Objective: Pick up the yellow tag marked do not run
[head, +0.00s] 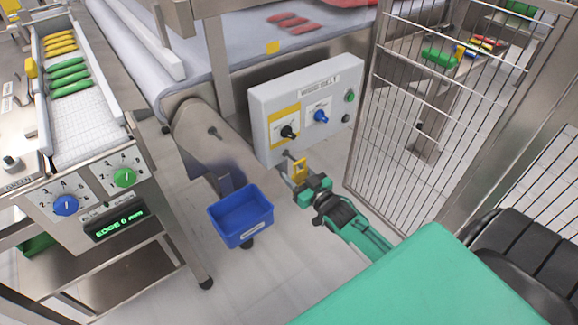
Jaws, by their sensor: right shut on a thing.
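A small yellow tag (299,171) with a darker middle stands at the fingers of my right gripper (300,182), below the front of a grey control box (335,82). My right gripper is shut on it; the tag's writing is too small to read. My right arm, green and black, reaches in from the lower right. My left gripper is not in view.
A blue bin (241,216) stands just left of my right gripper. A wire mesh gate (430,110) is to the right. A steel machine with dials (124,177) stands at the left. Open floor lies below the control box.

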